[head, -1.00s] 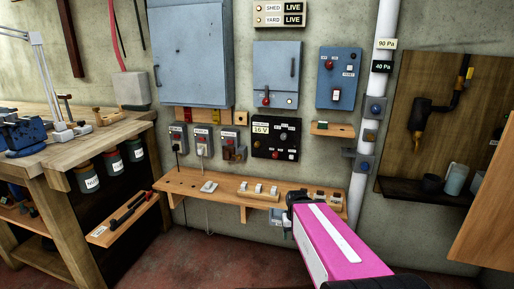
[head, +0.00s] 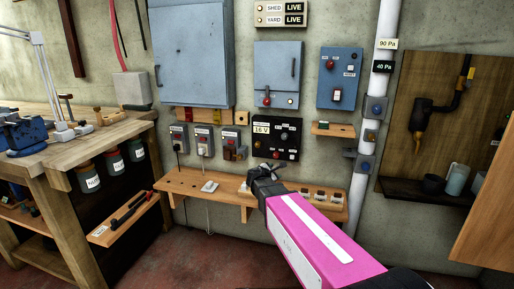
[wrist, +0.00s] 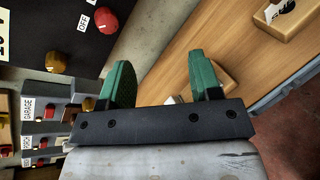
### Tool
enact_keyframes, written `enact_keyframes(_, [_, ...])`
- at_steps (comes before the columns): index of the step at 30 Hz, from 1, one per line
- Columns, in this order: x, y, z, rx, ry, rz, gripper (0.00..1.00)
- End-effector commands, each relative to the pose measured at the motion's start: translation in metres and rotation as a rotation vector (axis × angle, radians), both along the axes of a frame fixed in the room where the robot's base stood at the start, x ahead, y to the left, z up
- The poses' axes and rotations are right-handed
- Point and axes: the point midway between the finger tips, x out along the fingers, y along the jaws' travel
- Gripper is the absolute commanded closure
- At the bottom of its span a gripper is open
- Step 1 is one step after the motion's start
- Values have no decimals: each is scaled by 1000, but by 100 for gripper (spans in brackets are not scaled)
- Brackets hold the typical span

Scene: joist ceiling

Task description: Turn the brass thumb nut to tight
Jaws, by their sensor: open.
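My gripper (head: 262,175) is in front of the wall shelf, just below the black panel (head: 288,140) marked 16 V. In the wrist view my gripper (wrist: 160,82) is open, with two green fingers apart and nothing held between them. I cannot tell for certain whether the brass-coloured knob is the thumb nut, and no tight mark is readable.
The wooden wall shelf (head: 187,184) carries a white switch (head: 209,187) and several small blocks. Grey switch boxes (head: 203,141) are left of the panel. A white pipe (head: 385,45) with fittings runs down at the right. The floor (head: 205,255) in front is clear.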

Motion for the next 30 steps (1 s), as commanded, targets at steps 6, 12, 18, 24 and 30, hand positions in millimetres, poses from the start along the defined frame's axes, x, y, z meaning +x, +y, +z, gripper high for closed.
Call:
enact_keyframes(6, [48, 73, 49, -474, 0, 273, 42])
enact_keyframes(12, [60, 103, 66, -677, 1, 364, 42])
enact_keyframes(18, [68, 103, 68, -698, 2, 370, 42])
enact_keyframes(24, [92, 96, 67, -695, 2, 369, 42])
enact_keyframes(30, [127, 85, 67, -694, 2, 367, 42])
